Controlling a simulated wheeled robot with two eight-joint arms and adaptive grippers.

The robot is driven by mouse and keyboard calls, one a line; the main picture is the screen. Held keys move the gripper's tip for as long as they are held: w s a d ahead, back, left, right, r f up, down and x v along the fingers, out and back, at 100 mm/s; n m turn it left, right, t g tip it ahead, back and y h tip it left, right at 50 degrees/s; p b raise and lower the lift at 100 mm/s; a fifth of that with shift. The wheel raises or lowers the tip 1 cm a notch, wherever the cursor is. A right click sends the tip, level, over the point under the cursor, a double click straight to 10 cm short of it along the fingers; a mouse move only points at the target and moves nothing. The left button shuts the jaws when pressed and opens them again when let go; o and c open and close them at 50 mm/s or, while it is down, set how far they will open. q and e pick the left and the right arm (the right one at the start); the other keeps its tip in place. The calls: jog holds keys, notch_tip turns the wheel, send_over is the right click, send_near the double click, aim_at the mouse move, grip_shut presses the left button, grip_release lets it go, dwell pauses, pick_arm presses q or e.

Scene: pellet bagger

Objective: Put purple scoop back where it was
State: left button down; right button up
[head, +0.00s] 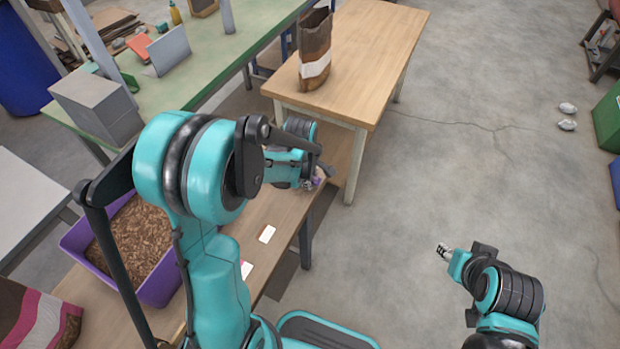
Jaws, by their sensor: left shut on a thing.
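My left gripper (309,183) is low over the far end of the near wooden table, beside the taller table. It is shut on the purple scoop (318,182), of which only a small purple bit shows; my arm and gripper hide the rest. I cannot tell whether the scoop touches the tabletop. A purple bin (163,290) full of brown pellets stands on the same table to the left, partly behind my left arm. My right gripper (444,251) hangs over bare floor at the lower right, away from the tables; its fingers are too small to read.
A brown paper bag (315,50) with a white band stands upright on the taller wooden table (375,50). A striped bag (35,318) is at the lower left. The floor at right is mostly clear.

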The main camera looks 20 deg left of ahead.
pick_arm(q)
jog(key=c, duration=1.3)
grip_release()
jog(key=shift+f, duration=0.1)
jog(key=shift+r+p, duration=0.3)
jog(key=shift+r, duration=0.05)
notch_tip(320, 180, up, 11)
jog(key=s+p, duration=0.2)
jog(key=p, duration=0.2)
jog(key=s+d+r+m+t, duration=0.1)
jog(key=s+r+m, duration=0.1)
jog(key=s+m, duration=0.2)
jog(key=s+d+r+m+t, duration=0.1)
jog(key=s+r+m+t, duration=0.1)
jog(key=s+m, duration=0.3)
jog(key=s+d+r+m+t, duration=0.2)
jog(key=s+m, duration=0.3)
jog(key=m, duration=0.3)
jog(key=shift+s+r, duration=0.15)
jog(key=shift+r, duration=0.5)
jog(key=shift+f, duration=0.1)
